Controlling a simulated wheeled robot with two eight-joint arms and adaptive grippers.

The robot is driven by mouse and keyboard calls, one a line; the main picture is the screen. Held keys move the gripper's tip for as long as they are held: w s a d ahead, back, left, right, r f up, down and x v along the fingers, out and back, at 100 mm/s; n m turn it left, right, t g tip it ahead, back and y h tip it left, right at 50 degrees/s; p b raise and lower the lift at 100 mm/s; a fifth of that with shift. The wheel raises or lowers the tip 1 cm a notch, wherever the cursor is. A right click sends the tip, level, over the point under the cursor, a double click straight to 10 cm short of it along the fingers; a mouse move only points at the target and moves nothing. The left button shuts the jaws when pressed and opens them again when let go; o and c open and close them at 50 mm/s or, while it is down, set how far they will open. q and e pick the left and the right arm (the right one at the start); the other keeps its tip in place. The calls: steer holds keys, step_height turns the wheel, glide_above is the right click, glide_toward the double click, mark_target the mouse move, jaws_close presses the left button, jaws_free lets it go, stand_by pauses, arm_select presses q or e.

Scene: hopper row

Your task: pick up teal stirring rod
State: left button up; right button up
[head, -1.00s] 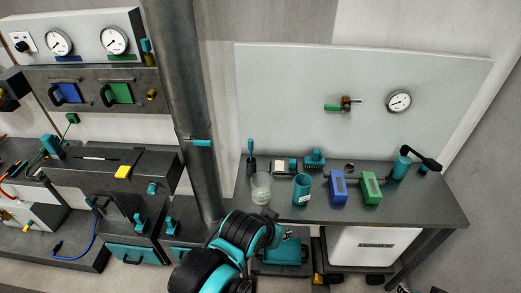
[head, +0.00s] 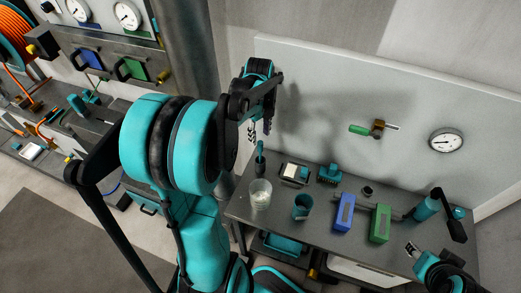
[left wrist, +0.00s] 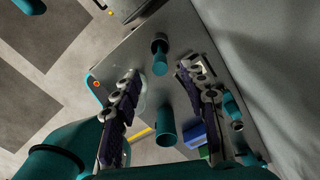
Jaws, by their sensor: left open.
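The teal stirring rod (head: 260,148) stands upright in a small dark holder (head: 257,167) at the left back of the grey bench. In the left wrist view the rod (left wrist: 160,64) is seen from above, between and slightly beyond the fingertips. My left gripper (head: 262,128) is above the rod, pointing down, open and empty. In the left wrist view its fingers (left wrist: 160,78) are spread apart on either side of the rod's line. My right gripper (head: 412,249) is low at the right, by the bench's front; its jaws are too small to judge.
A clear beaker (head: 260,193) stands just in front of the holder. A teal cup (head: 302,207), a blue box (head: 344,212) and a green box (head: 380,222) stand to the right. A teal brush (head: 329,174) lies behind. The wall panel (head: 320,90) rises close behind.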

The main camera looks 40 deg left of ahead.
mark_target(260, 147)
arm_select(q)
steer(key=shift+s+f+b, duration=0.2)
steer(key=shift+f+b, duration=0.4)
steer(key=shift+f, duration=0.95)
steer(key=f, duration=0.2)
steer(key=f+b, duration=0.1)
steer(key=f, duration=0.1)
steer(key=shift+w+d+b, duration=0.1)
steer(key=shift+w+b, duration=0.1)
steer(key=shift+b, duration=0.1)
steer(key=shift+f, duration=0.3)
jaws_close()
